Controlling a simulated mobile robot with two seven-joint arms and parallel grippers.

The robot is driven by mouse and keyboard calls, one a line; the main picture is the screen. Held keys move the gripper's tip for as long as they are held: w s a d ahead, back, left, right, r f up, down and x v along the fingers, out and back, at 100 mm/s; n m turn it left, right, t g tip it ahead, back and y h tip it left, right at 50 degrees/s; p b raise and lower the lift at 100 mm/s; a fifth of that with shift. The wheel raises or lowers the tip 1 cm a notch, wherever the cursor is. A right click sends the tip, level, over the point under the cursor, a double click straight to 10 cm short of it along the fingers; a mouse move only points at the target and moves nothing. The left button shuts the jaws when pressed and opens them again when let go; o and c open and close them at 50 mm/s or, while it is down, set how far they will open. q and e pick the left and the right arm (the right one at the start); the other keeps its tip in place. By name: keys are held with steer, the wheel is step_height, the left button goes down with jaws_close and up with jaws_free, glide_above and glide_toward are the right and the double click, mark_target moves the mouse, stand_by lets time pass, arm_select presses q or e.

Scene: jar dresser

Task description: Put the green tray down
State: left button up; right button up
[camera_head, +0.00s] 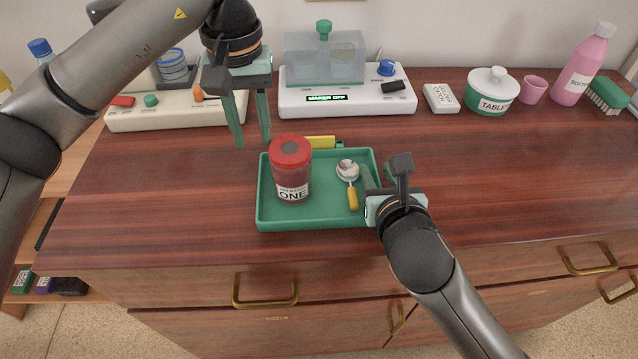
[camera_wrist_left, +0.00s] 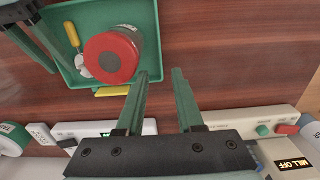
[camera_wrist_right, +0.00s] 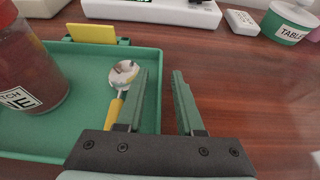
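The green tray (camera_head: 330,219) lies level, apparently on the wooden dresser top near its front edge. In it stand a red-lidded jar (camera_head: 291,172) labelled ONE, upright at the left, and a spoon (camera_head: 352,190) with a yellow handle at the right. My right gripper (camera_head: 384,178) is at the tray's right wall. In the right wrist view its fingers (camera_wrist_right: 168,100) are apart, one by the wall and one over bare wood, with nothing gripped. My left gripper (camera_head: 251,128) is open and empty, behind and left of the tray, above the dresser.
A yellow piece (camera_head: 320,142) is at the tray's back edge. Two white devices (camera_head: 345,101) stand along the wall. A small white box (camera_head: 441,98), a TABLETS pot (camera_head: 490,93), a pink cup (camera_head: 533,89) and a pink bottle (camera_head: 583,70) stand at back right. The dresser's right side is clear.

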arm_select(q)
step_height(320, 180, up, 4)
steer(key=shift+f, duration=0.2)
arm_select(e)
step_height(320, 180, up, 10)
stand_by(0.4)
stand_by(0.7)
